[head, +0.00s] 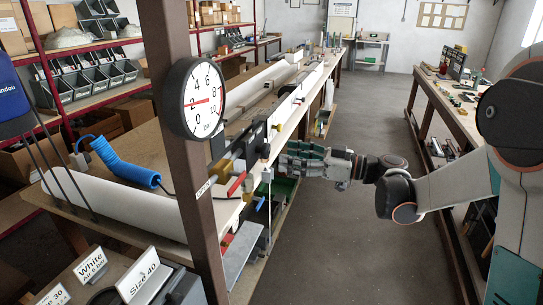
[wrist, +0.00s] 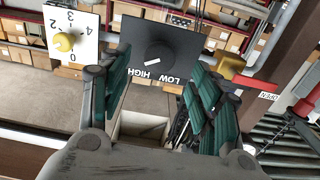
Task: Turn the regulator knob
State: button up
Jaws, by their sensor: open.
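The regulator knob (wrist: 157,52) is a dark round knob with a white mark, on a black plate (wrist: 190,45) lettered HIGH and LOW, seen upside down in the wrist view. My gripper (wrist: 153,70) is open, its two green-padded fingers left and right of the knob. I cannot tell how far the fingertips are from it. In the head view my gripper (head: 282,160) points left at the bench-side fittings, and the knob cannot be made out there. A round pressure gauge (head: 204,98) on the post has its red needle near 2.
A white dial plate with a yellow knob (wrist: 66,42) is left of the black plate in the wrist view. A red lever (head: 236,184) and brass fittings sit close to my gripper. The aisle floor (head: 340,240) is clear.

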aim_at(268, 152)
jog(key=b+x, duration=0.1)
jog(key=x, duration=0.5)
jog(key=c, duration=1)
